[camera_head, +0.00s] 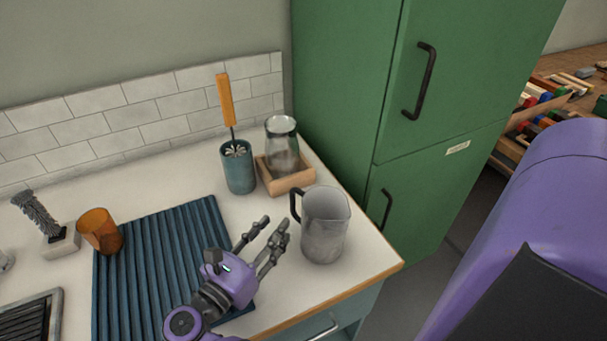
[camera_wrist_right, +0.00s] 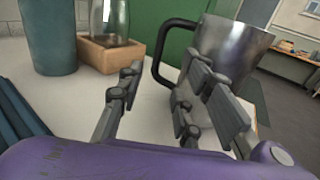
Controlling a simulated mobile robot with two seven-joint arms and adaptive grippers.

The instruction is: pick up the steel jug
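The steel jug (camera_head: 325,226) stands upright near the right front corner of the counter, its black handle on its left side. It also shows in the right wrist view (camera_wrist_right: 227,50), with the black handle (camera_wrist_right: 160,48) curving beyond the fingers. My right gripper (camera_head: 274,224) is just left of the jug, its fingers apart and pointing towards the handle side. In the right wrist view my right gripper (camera_wrist_right: 162,82) is open with nothing between its fingers; whether a finger touches the jug is unclear. My left gripper is not in view.
A green cabinet (camera_head: 350,90) rises close behind the jug.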

